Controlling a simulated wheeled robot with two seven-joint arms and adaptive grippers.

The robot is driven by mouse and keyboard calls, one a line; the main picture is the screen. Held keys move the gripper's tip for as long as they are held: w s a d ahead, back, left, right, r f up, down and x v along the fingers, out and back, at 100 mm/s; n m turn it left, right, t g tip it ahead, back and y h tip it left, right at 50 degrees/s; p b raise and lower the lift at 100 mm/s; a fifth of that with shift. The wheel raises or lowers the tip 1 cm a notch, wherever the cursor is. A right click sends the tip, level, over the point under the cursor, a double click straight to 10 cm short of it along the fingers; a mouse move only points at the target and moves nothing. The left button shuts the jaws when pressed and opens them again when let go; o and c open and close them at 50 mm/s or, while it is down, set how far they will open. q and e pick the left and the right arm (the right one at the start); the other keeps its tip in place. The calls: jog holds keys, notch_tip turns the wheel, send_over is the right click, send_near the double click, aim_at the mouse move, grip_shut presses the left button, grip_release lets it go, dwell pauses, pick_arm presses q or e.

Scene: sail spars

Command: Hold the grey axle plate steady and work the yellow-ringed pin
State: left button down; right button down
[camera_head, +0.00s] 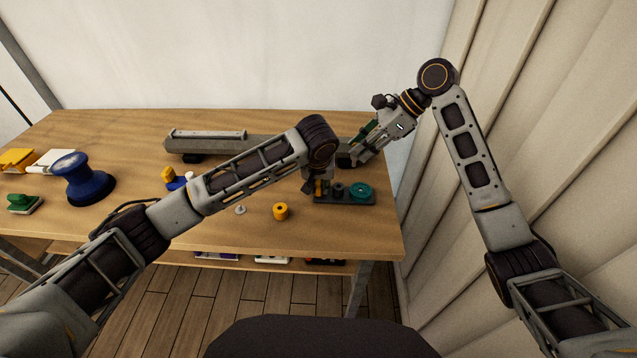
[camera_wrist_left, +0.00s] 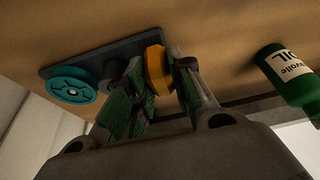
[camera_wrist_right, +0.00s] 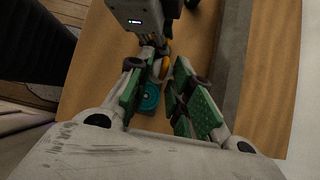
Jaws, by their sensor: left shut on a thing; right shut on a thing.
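The grey axle plate (camera_head: 330,201) lies near the table's right front corner. It carries a teal wheel (camera_head: 360,190) and a dark post (camera_head: 338,189). The yellow-ringed pin (camera_wrist_left: 157,70) is at the plate's end away from the wheel. My left gripper (camera_wrist_left: 160,75) is shut on the pin by its yellow ring, with a finger on each side. My right gripper (camera_head: 354,163) is behind the plate, near the grey spar's right end. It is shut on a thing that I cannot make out. In the right wrist view, the wheel (camera_wrist_right: 150,96) shows between its fingers.
A long grey spar (camera_head: 255,146) lies along the back. A green oil bottle (camera_wrist_left: 290,72) stands near my left gripper. A blue spool (camera_head: 82,180) stands far left.

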pick_arm(q)
jog(key=shift+s+f, duration=0.1)
jog(key=shift+f, duration=0.15)
pick_arm(e)
jog(key=v, duration=0.3)
jog(key=shift+d, duration=0.3)
pick_arm(q)
jog(key=c, duration=1.5)
grip_release()
jog(key=o, duration=0.3)
jog(key=shift+o, duration=0.2)
jog(key=shift+r, duration=0.15)
pick_arm(e)
jog(key=shift+w, duration=0.1)
pick_arm(q)
jog(key=shift+r, duration=0.2)
jog(key=v, duration=1.1)
jog(key=shift+r, duration=0.3)
